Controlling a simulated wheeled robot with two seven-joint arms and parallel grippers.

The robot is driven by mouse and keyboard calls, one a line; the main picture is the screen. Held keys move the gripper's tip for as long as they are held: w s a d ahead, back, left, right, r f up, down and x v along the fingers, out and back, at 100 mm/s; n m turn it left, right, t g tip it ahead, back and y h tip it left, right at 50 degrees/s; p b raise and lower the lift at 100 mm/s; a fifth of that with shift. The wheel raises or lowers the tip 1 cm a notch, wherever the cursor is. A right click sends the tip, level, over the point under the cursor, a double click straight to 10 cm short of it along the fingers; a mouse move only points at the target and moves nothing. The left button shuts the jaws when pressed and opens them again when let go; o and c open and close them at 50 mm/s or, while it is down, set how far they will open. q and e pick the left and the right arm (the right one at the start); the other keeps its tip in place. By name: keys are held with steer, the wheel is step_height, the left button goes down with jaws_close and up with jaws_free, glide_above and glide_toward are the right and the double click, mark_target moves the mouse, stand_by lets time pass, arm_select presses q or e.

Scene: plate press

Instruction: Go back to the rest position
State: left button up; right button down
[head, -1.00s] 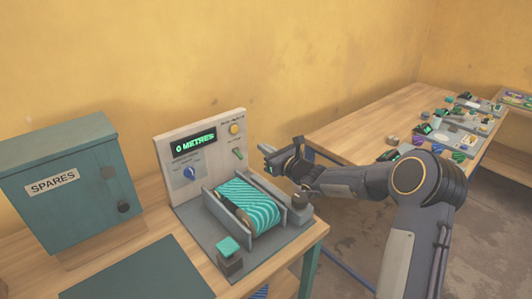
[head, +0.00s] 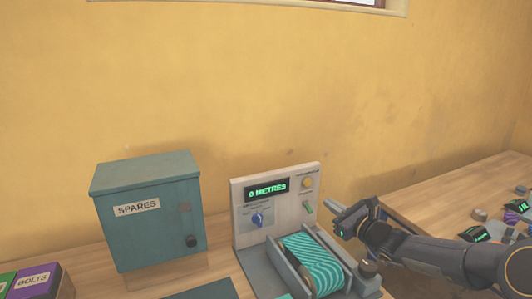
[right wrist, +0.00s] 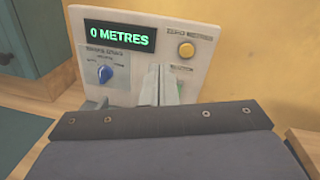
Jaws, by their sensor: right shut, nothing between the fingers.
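My right gripper (head: 342,210) is shut and empty. It hangs just right of the machine's upright panel (head: 240,225), close to the small green lever (head: 308,207); I cannot tell whether they touch. In the right wrist view its fingers (right wrist: 162,86) stand in front of the panel and hide the lever. The display (head: 268,189) reads "0 METRES". A yellow button (head: 307,183) and a blue knob (head: 258,219) are on the panel. A teal striped roll (head: 315,265) lies in the grey cradle below. My left gripper is not in view.
A teal SPARES cabinet (head: 150,220) stands left of the machine. A purple BOLTS box (head: 38,282) is at the lower left. Another wooden bench (head: 440,195) with small devices is at the right, beyond my right arm. The yellow wall (head: 200,90) is behind everything.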

steer(key=s+a+r+n+g+y, duration=0.15)
steer(key=s+a+n+g, duration=0.3)
steer(key=s+n, duration=0.55)
steer(key=s+a+r+n+g+y, duration=0.1)
steer(key=s+a+r+n+g, duration=0.35)
steer(key=s, duration=0.85)
steer(key=s+d+f+n+h, duration=0.3)
steer(key=s+f+n, duration=0.3)
steer(key=s, duration=0.3)
steer(key=s+d+f+n+g+h, duration=0.1)
steer(key=s+f+n+h, duration=0.3)
steer(key=s, duration=0.6)
step_height(320, 180, down, 3)
steer(key=shift+s+d+r+n, duration=0.15)
steer(key=shift+s+d+n, duration=0.1)
steer(key=shift+d+n, duration=0.7)
